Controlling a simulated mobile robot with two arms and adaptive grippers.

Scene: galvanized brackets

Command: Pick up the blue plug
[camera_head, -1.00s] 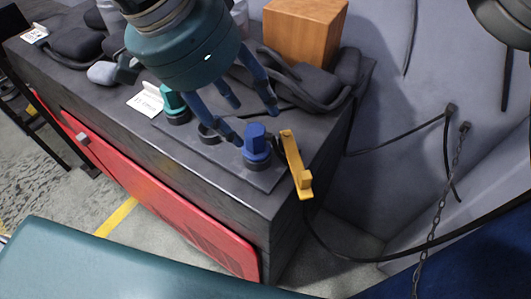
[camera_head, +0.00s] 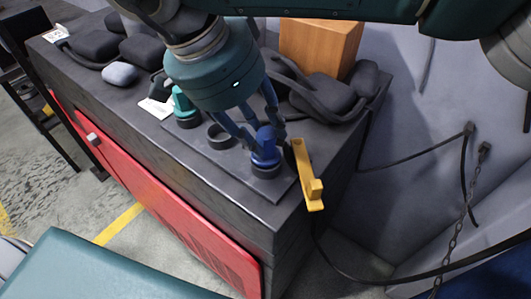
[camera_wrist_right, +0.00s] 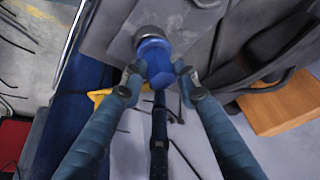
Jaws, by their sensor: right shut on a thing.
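The blue plug (camera_head: 266,147) stands upright in a black ring at the near right end of a dark plate (camera_head: 230,165) on the cabinet top. My right gripper (camera_head: 264,138) reaches down over it, with its fingers at the plug's sides, shut on it. In the right wrist view the blue plug (camera_wrist_right: 155,62) shows between the fingertips (camera_wrist_right: 159,80). The plug still sits at its ring; I cannot see a gap beneath it. My left gripper is not in view.
A teal plug (camera_head: 184,106) and an empty black ring (camera_head: 219,136) share the plate. A yellow bracket (camera_head: 307,178) stands close to the right of the blue plug. A wooden block (camera_head: 322,48) and black padded items (camera_head: 335,98) lie behind. Cables hang at right.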

